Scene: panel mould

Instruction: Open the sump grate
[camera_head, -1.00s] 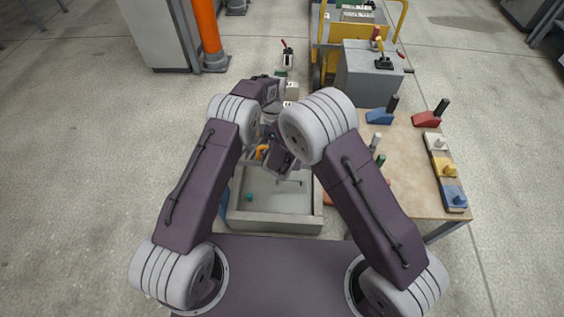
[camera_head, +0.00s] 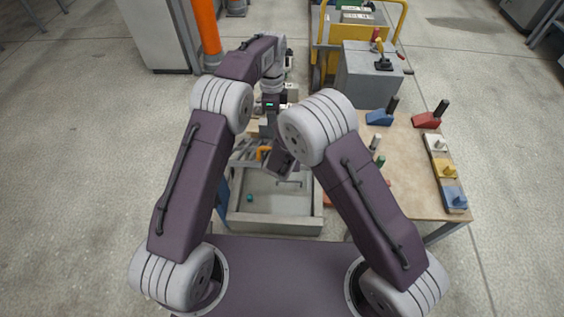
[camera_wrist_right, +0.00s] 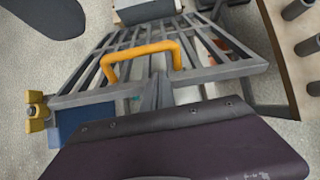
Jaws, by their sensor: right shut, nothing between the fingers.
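The grey barred sump grate (camera_wrist_right: 208,72) with its orange handle (camera_wrist_right: 143,49) fills much of the right wrist view. In the head view its handle (camera_head: 263,152) shows behind the open grey basin (camera_head: 275,224), and the grate's bars (camera_head: 243,150) are partly hidden by my arms. The grate lies towards the basin's far side; its exact tilt is unclear. My right gripper (camera_wrist_right: 157,90) is shut and empty, close to the handle and not holding it. My left gripper (camera_head: 268,130) points down beyond the handle; its jaws are too small to read.
A small teal object (camera_head: 250,197) lies in the basin. A table (camera_head: 408,165) with coloured blocks stands to the right, with a grey box (camera_head: 368,82) and yellow cart (camera_head: 325,38) behind it. An orange post (camera_head: 207,30) stands at back left. The left floor is clear.

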